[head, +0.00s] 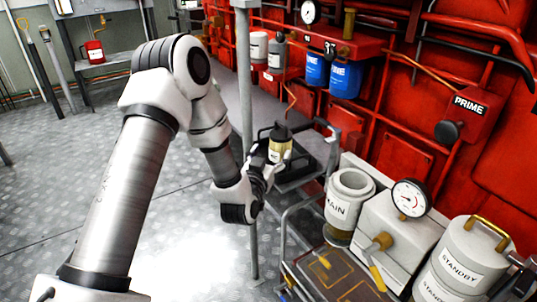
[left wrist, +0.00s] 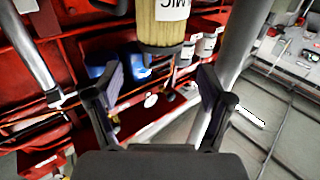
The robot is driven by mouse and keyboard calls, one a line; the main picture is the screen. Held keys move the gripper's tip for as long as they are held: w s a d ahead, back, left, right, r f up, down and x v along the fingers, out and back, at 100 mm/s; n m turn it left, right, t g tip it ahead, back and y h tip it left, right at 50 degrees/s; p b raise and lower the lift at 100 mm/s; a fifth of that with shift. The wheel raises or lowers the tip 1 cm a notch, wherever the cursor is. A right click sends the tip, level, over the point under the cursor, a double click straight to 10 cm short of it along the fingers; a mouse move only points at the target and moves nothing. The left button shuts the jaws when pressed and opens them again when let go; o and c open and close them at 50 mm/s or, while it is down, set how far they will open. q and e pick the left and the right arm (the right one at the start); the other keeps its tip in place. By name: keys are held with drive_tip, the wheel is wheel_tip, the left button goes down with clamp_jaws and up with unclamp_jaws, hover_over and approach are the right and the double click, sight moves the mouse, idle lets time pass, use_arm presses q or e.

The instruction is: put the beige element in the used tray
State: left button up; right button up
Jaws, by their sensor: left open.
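The beige element (head: 276,151), pleated with a dark cap and a white label, stands upright at a black tray (head: 297,183) beside the grey post. Whether it rests on the tray floor is hidden. No "used" marking is readable on the tray. My left gripper (head: 264,174) is at the near side of the element. In the left wrist view the element (left wrist: 158,24) is at the top, and my open left gripper (left wrist: 158,78) has its fingers apart with nothing pinched between them.
A grey post (head: 246,120) rises close to my left arm. The MAIN housing (head: 344,205), a gauge (head: 410,198) and the STANDBY housing (head: 463,262) crowd the bench at right. Blue filters (head: 346,78) hang behind. The floor at left is open.

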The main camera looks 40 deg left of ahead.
use_arm(q)
drive_tip(key=s+d+f+m+g+h, duration=0.15)
drive_tip(key=s+d+f+g, duration=0.35)
drive_tip(key=s+f, duration=0.5)
drive_tip(key=s+d+f+m+g+h, duration=0.1)
drive_tip(key=s+d+f+g+h, duration=0.35)
drive_tip(key=f, duration=0.95)
drive_tip(key=s+d+f+g, duration=0.2)
drive_tip(key=s+f+g, duration=0.1)
drive_tip(key=s, duration=0.7)
drive_tip(key=s+d+f+g, duration=0.2)
drive_tip(key=s+f+g, duration=0.2)
drive_tip(key=s, duration=0.6)
drive_tip(key=shift+s+d+g+y, duration=0.15)
drive_tip(key=shift+s+g+y, duration=0.2)
drive_tip(key=shift+g, duration=0.2)
drive_tip(key=shift+w+f, duration=0.1)
